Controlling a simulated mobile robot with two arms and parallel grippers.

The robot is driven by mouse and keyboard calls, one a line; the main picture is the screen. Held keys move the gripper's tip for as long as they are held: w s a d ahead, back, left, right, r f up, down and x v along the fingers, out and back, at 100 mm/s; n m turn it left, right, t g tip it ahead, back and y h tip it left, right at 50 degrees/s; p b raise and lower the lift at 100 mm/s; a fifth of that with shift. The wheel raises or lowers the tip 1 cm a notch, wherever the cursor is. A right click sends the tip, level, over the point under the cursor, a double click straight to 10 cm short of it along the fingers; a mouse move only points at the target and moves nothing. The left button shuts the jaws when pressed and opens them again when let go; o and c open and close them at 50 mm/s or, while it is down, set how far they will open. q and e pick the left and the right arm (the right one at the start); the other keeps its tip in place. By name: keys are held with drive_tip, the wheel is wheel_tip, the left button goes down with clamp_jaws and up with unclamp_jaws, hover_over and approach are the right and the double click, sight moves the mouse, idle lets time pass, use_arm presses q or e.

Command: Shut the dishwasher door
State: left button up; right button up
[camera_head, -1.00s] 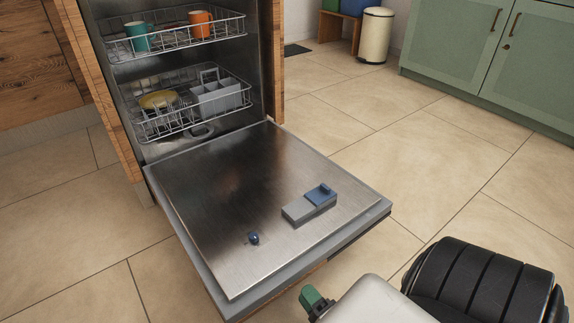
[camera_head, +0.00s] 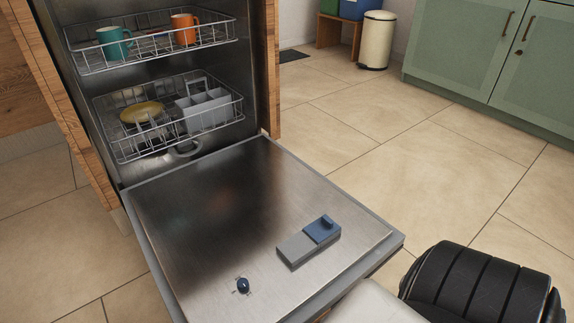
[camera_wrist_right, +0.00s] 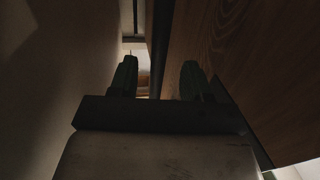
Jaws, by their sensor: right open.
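The dishwasher door (camera_head: 215,215) lies folded down in front of the dishwasher, its steel inner face up. A wood panel (camera_wrist_right: 245,70), apparently the door's outer front, is close on the right. I cannot tell if they touch. My left gripper is not in view.
The lower rack (camera_head: 180,145) holds a yellow dish and a grey basket; the upper rack (camera_head: 150,60) holds a teal and an orange mug. Both sit inside the dishwasher. Tiled floor (camera_head: 400,160) is clear to the right, before green cabinets (camera_head: 500,60) and a cream bin (camera_head: 377,40).

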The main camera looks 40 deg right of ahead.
drive_tip(key=w, duration=0.2)
drive_tip(key=w+b, duration=0.1)
drive_tip(key=w, duration=0.2)
drive_tip(key=w+r+b, duration=0.1)
drive_tip(key=w, duration=0.1)
drive_tip(key=shift+w+d, duration=0.15)
drive_tip(key=shift+d, duration=0.25)
drive_tip(key=shift+w+r, duration=0.15)
drive_tip(key=shift+w, duration=0.4)
clamp_jaws()
